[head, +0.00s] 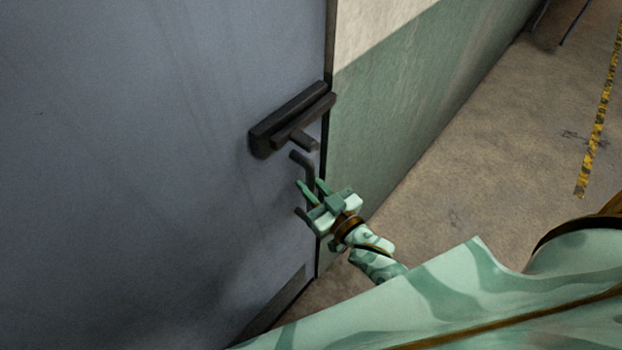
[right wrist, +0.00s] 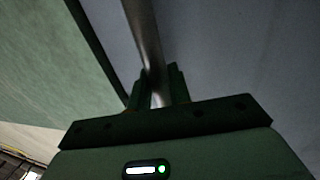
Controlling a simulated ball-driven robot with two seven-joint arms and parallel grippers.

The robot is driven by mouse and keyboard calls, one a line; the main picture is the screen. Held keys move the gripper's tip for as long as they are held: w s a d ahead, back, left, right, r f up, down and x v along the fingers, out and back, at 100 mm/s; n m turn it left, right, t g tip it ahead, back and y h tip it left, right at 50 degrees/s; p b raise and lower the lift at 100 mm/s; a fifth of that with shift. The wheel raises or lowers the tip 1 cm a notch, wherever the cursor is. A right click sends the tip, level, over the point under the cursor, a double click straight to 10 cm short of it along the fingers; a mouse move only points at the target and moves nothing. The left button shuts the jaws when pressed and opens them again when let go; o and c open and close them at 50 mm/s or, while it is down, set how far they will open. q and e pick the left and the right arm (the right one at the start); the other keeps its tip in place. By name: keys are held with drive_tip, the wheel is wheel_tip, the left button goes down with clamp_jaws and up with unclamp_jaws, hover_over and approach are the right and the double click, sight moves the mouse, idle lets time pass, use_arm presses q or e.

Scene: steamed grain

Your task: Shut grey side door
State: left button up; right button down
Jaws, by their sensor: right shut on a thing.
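The grey side door (head: 150,150) fills the left of the head view, its right edge close to the green and cream wall. A dark bar-shaped fitting (head: 290,120) is on the door near that edge. Below it is a dark vertical pull handle (head: 303,162). My right gripper (head: 311,187) is at this handle, fingers on either side of it. In the right wrist view the handle (right wrist: 145,38) runs between the two fingers (right wrist: 158,88), which are shut on it, and the door (right wrist: 240,50) is behind. My left gripper is not in view.
The green and cream wall (head: 400,110) runs away to the right of the door. Bare brown floor (head: 480,170) lies to the right, with a yellow and black tape strip (head: 598,125) on it. Thin dark legs (head: 560,25) stand at the top right.

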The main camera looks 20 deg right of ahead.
drive_tip(key=shift+s+f, duration=0.2)
drive_tip(key=shift+f, duration=0.1)
drive_tip(key=c, duration=1.6)
unclamp_jaws()
drive_tip(key=shift+d, duration=0.1)
drive_tip(key=shift+o, duration=1.3)
drive_tip(key=shift+s+r, duration=0.1)
drive_tip(key=shift+s, duration=0.1)
drive_tip(key=shift+s+d+r, duration=0.1)
drive_tip(key=shift+s+d, duration=0.05)
drive_tip(key=shift+s, duration=0.05)
drive_tip(key=shift+w, duration=0.2)
drive_tip(key=b+v, duration=0.1)
drive_tip(key=v, duration=1.6)
drive_tip(key=shift+b, duration=0.4)
drive_tip(key=shift+r, duration=0.1)
